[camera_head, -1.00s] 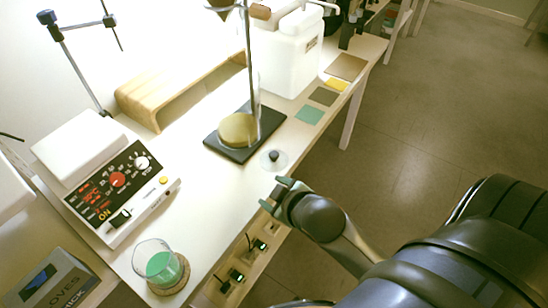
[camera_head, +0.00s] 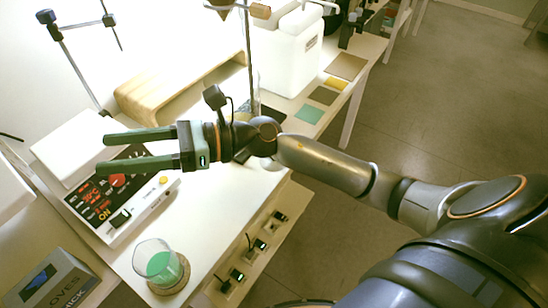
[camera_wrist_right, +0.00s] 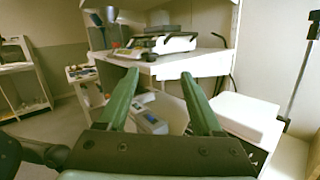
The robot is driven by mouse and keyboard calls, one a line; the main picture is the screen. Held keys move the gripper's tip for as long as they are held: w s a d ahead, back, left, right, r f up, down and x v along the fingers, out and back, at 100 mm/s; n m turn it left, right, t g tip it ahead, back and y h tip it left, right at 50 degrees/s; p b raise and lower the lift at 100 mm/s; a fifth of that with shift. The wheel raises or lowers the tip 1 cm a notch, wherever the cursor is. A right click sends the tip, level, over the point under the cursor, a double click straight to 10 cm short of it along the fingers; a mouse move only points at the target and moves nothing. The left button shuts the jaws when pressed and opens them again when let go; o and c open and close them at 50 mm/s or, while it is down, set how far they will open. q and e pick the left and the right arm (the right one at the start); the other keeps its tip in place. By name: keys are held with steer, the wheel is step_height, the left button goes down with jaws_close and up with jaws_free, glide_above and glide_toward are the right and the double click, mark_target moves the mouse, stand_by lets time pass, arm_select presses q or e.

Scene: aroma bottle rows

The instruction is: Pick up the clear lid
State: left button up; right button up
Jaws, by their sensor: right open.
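The clear lid, a small clear disc with a dark knob, stood on the table below the stand in the earlier head view. My right arm now covers that spot, so I cannot make the lid out. My right gripper (camera_head: 104,153) reaches left across the table, open and empty, its two green fingers apart above the control box (camera_head: 115,190). The open fingers also show in the right wrist view (camera_wrist_right: 159,73), with nothing between them. My left gripper is not in view.
A glass beaker of green liquid (camera_head: 158,262) stands on a cork mat at the table's front left. A wooden riser (camera_head: 165,92), a white container (camera_head: 287,55) and coloured squares (camera_head: 309,114) lie behind my arm. A gloves box (camera_head: 55,280) is lower left.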

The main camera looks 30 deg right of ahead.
steer(key=w+d+f+n+g+h, duration=0.1)
steer(key=d+f+n+g+h, duration=0.1)
steer(key=d+f+n+h, duration=0.4)
steer(key=w+d+f+n+g+h, duration=0.1)
steer(key=d+f+n+g+h, duration=0.25)
steer(key=f, duration=0.35)
steer(key=w+d+n+h, duration=0.25)
steer(key=d+h, duration=0.85)
steer(key=d, duration=0.9)
steer(key=shift+t, duration=0.25)
steer(key=f, duration=0.7)
steer(key=shift+w+d, duration=0.15)
steer(key=shift+w, duration=0.2)
steer(key=f, duration=0.2)
steer(key=w+f, duration=0.1)
steer(key=f, duration=0.2)
steer(key=shift+w+d+f, duration=0.1)
steer(key=shift+d+f, duration=0.05)
steer(key=shift+f, duration=0.2)
jaws_close()
